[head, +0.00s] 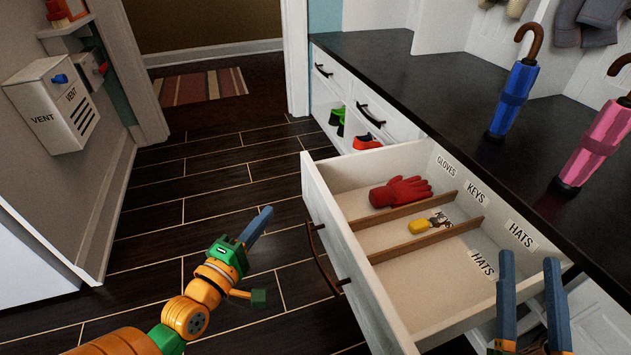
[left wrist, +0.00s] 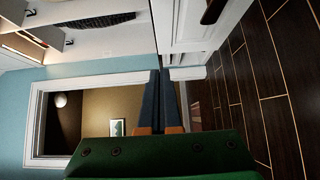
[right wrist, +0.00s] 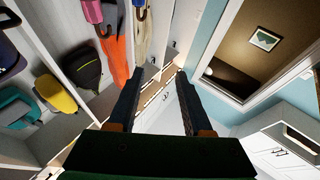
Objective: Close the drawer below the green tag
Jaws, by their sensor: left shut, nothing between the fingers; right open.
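A white drawer (head: 347,263) stands pulled out from under the dark counter, with a dark curved handle (head: 322,262) on its front. I see no green tag in any view. My left gripper (head: 265,213) is shut and empty, over the floor to the left of the drawer front and apart from it. Its closed fingers also show in the left wrist view (left wrist: 161,76). My right gripper (head: 530,262) is open and empty at the right end of the drawer in the head view. Its spread fingers show in the right wrist view (right wrist: 157,78).
Low dividers split the drawer into labelled compartments; a red glove (head: 400,192) and yellow-tagged keys (head: 430,225) lie inside. Blue (head: 513,98) and pink (head: 597,145) umbrellas stand on the dark counter (head: 440,100). A vent box (head: 52,103) is on the left wall. The floor before the drawer is clear.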

